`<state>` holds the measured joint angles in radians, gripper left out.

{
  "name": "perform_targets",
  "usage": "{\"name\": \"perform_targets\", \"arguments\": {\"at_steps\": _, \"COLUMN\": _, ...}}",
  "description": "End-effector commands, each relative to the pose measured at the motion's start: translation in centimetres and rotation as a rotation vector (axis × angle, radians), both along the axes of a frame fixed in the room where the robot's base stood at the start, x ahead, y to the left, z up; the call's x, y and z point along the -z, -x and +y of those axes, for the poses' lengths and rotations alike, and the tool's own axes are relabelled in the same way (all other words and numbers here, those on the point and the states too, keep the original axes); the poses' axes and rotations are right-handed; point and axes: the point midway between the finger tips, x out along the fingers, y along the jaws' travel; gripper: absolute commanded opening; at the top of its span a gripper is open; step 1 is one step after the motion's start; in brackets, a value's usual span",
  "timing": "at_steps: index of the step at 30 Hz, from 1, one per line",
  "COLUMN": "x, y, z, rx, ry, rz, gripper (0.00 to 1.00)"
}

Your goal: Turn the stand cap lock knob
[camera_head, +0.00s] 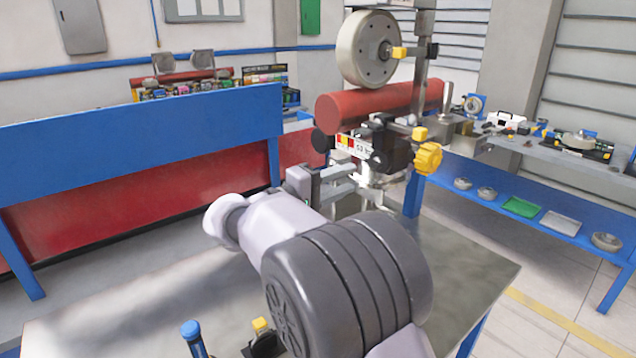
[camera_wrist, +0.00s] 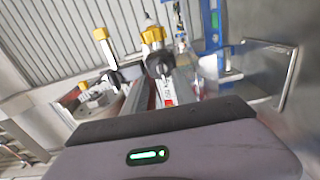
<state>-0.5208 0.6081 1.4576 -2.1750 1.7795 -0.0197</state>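Several yellow knobs show on the stand assembly, and I cannot tell which is the stand cap lock knob. In the head view a large lobed yellow knob (camera_head: 428,159) sits on the right of a black clamp (camera_head: 388,148), with a smaller yellow knob (camera_head: 419,134) above it. Another yellow knob (camera_head: 399,53) is higher, beside the grey wheel. Yellow knobs (camera_wrist: 152,36) also show ahead in the wrist view. My gripper (camera_head: 350,181) is left of and below the clamp. Its two fingers are apart, with nothing visible between them; their tips are partly hard to make out.
A red roller (camera_head: 365,103) and a grey wheel (camera_head: 366,48) are mounted above the clamp. The metal table (camera_head: 450,255) is mostly bare at the right. A blue-handled tool (camera_head: 192,335) stands at the front. A blue bench (camera_head: 545,205) holds parts at the right.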

Motion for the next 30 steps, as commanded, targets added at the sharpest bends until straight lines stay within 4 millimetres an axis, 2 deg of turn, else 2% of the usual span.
{"name": "perform_targets", "arguments": {"at_steps": 1, "x": -0.4, "y": 0.9, "z": 1.5, "rx": -0.005, "ry": 0.001, "rz": 0.002, "gripper": 0.33}}
{"name": "perform_targets", "arguments": {"at_steps": 3, "x": -0.4, "y": 2.2, "z": 3.2, "rx": -0.004, "ry": 0.0, "rz": 0.001, "gripper": 0.33}}
{"name": "perform_targets", "arguments": {"at_steps": 9, "x": -0.1, "y": 4.7, "z": 6.5, "rx": -0.001, "ry": 0.001, "rz": 0.002, "gripper": 0.33}}
{"name": "perform_targets", "arguments": {"at_steps": 13, "x": 0.0, "y": 5.2, "z": 7.2, "rx": 0.001, "ry": 0.001, "rz": 0.001, "gripper": 0.33}}
{"name": "perform_targets", "arguments": {"at_steps": 21, "x": 0.0, "y": 5.3, "z": 7.0, "rx": 0.004, "ry": -0.004, "rz": 0.004, "gripper": 0.33}}
{"name": "perform_targets", "arguments": {"at_steps": 23, "x": -0.1, "y": 5.7, "z": 5.7, "rx": 0.024, "ry": -0.031, "rz": 0.025, "gripper": 0.33}}
{"name": "perform_targets", "arguments": {"at_steps": 26, "x": 0.1, "y": 8.8, "z": -0.4, "rx": 0.119, "ry": -0.187, "rz": 0.133, "gripper": 0.33}}
{"name": "perform_targets", "arguments": {"at_steps": 27, "x": 0.7, "y": 11.3, "z": -3.5, "rx": 0.168, "ry": -0.296, "rz": 0.193, "gripper": 0.33}}
{"name": "perform_targets", "arguments": {"at_steps": 29, "x": 2.3, "y": 16.3, "z": -7.5, "rx": 0.242, "ry": -0.508, "rz": 0.271, "gripper": 0.33}}
{"name": "perform_targets", "arguments": {"at_steps": 30, "x": 3.6, "y": 20.2, "z": -9.2, "rx": 0.281, "ry": -0.674, "rz": 0.306, "gripper": 0.33}}
